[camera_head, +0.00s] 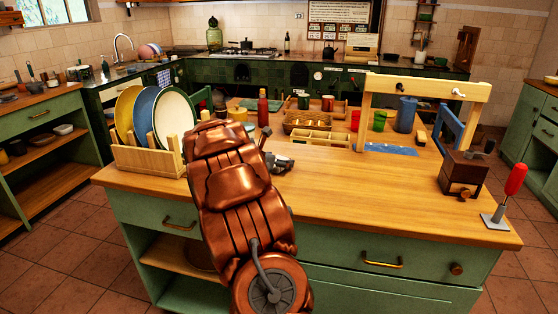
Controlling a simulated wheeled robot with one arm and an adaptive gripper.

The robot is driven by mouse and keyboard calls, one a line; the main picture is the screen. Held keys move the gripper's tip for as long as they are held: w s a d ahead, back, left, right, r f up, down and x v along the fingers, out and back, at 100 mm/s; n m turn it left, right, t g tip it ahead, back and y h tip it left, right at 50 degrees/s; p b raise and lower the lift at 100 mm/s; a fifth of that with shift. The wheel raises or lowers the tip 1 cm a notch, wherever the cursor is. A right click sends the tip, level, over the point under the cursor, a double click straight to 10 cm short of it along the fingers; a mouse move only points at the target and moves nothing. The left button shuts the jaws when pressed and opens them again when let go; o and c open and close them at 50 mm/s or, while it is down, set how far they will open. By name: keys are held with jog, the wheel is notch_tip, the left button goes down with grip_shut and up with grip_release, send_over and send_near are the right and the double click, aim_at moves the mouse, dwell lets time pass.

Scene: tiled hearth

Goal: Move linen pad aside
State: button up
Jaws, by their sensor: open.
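A flat blue cloth-like pad (390,149) lies on the island's wooden top, under the wooden frame at right. It is the only thing I see that could be the linen pad, but I cannot tell its material. My gripper (284,164) is small and grey, just above or at the worktop near the middle, well left of the pad. It is open, with nothing seen in it. My copper-coloured arm hides part of the gripper and of the worktop behind it.
A wooden frame (424,88) stands around the pad, with a blue cylinder (405,115) behind. A compartment tray (320,137) lies between gripper and pad. The front worktop is clear.

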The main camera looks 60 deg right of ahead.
jog(key=v, duration=1.2)
jog(key=shift+a, duration=0.1)
jog(key=s+a+m, duration=0.2)
jog(key=a, duration=0.1)
jog(key=s+a+m+y, duration=0.1)
jog(key=s+a+m, duration=0.1)
jog(key=s+a+m+g+y, duration=0.1)
jog(key=s+a, duration=0.1)
jog(key=a, duration=0.1)
jog(key=shift+s+a+f+m, duration=0.25)
jog(key=shift+a+m, duration=0.1)
jog(key=shift+m, duration=0.05)
jog(key=s+a+f+m+y, duration=0.2)
jog(key=s+a, duration=0.5)
jog(key=a, duration=0.5)
jog(key=s+a+f+m+y, duration=0.3)
jog(key=s+a+m+y, duration=0.2)
jog(key=a, duration=0.7)
jog(key=s+a+f+m+g+y, duration=0.1)
jog(key=s+a+m+y, duration=0.3)
jog(key=s+a, duration=0.5)
jog(key=a+f, duration=0.1)
jog(key=a, duration=0.3)
jog(key=shift+s+f+m, duration=0.2)
jog(key=shift+m, duration=0.2)
